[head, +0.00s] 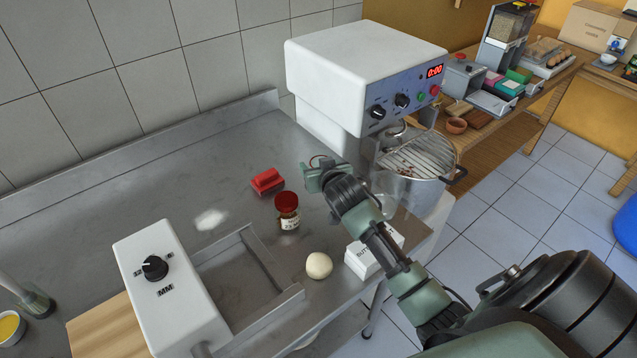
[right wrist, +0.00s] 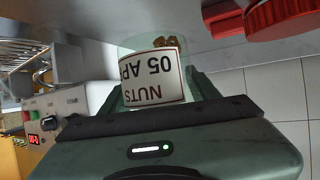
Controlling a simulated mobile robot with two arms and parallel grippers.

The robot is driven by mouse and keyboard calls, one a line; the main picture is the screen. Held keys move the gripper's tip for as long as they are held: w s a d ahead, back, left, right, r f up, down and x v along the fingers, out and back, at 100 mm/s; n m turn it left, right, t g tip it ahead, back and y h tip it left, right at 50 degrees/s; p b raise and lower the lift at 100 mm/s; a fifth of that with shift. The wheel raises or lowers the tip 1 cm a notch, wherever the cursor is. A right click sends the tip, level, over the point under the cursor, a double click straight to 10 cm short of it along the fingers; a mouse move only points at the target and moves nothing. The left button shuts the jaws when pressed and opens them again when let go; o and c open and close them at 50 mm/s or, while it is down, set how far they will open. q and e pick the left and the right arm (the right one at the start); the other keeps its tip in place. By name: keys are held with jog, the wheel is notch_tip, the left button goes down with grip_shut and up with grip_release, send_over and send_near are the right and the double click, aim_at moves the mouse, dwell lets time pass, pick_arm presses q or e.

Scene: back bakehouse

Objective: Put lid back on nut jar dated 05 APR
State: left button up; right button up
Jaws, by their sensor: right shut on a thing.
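My right gripper (head: 318,172) is shut on a clear glass nut jar, low in front of the mixer. In the right wrist view this nut jar (right wrist: 152,80) appears upside down, its label reading "NUTS 05 AP", the rest cut off, with a few nuts near its base. In the head view the gripper mostly hides it; I see no red lid on it there. Another nut jar (head: 289,221) with a red lid (head: 287,201) stands on the counter just left of the gripper; its date is too small to read. My left gripper is not in view.
A red blocky object (head: 267,180) lies behind the lidded jar. A dough ball (head: 319,265), a white butter box (head: 367,257) and a white machine (head: 165,285) with a tray frame are in front. The mixer (head: 365,75) stands behind right. Counter at back left is clear.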

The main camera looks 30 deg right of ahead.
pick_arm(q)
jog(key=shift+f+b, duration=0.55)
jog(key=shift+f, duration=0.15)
pick_arm(e)
notch_tip(320, 180, up, 12)
jog(key=shift+r, duration=0.2)
jog(key=o, duration=0.9)
grip_shut()
